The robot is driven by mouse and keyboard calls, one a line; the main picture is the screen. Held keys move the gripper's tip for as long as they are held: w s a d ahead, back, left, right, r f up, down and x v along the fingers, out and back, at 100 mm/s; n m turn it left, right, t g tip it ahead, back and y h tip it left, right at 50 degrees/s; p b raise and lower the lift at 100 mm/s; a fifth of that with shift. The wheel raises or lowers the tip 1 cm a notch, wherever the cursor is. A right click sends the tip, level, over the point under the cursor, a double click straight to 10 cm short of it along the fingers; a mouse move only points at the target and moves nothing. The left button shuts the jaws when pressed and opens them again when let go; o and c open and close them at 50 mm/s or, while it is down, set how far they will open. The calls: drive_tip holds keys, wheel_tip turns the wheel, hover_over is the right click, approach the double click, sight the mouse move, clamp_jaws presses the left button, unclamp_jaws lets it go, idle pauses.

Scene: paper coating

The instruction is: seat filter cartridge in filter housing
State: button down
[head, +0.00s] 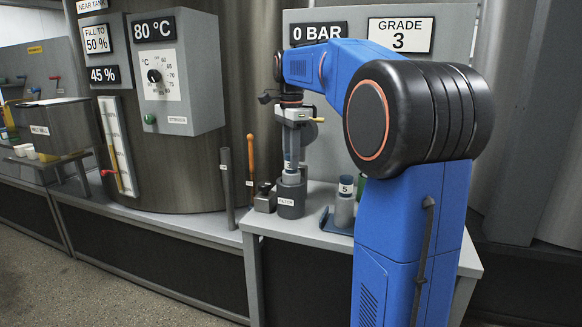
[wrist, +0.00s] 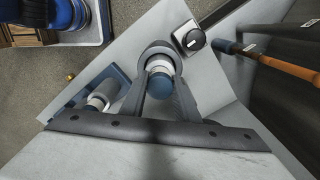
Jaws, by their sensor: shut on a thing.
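The filter housing (head: 291,197) is a grey upright cup labelled FILTER on the bench; its round rim (wrist: 150,48) shows in the wrist view. My gripper (head: 291,152) is directly above it, pointing down. In the wrist view my gripper (wrist: 160,92) has a finger on each side of a filter cartridge (wrist: 159,82) with a blue end and a white band. The cartridge also shows in the head view (head: 290,167), upright at the housing's mouth. Its lower end is hidden by the housing, so I cannot tell how deep it sits.
A second cartridge marked 5 (head: 345,187) stands in a blue tray (head: 328,222) to the right. A small box with a black knob (head: 265,197) stands close left of the housing. An orange-handled tool (head: 250,155) and a grey tube (head: 227,185) stand further left.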

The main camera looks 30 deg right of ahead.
drive_tip(key=shift+f, duration=1.65)
drive_tip(key=c, duration=1.4)
unclamp_jaws()
drive_tip(key=shift+o, duration=0.2)
wheel_tip(320, 180, up, 12)
drive_tip(key=shift+r, duration=0.15)
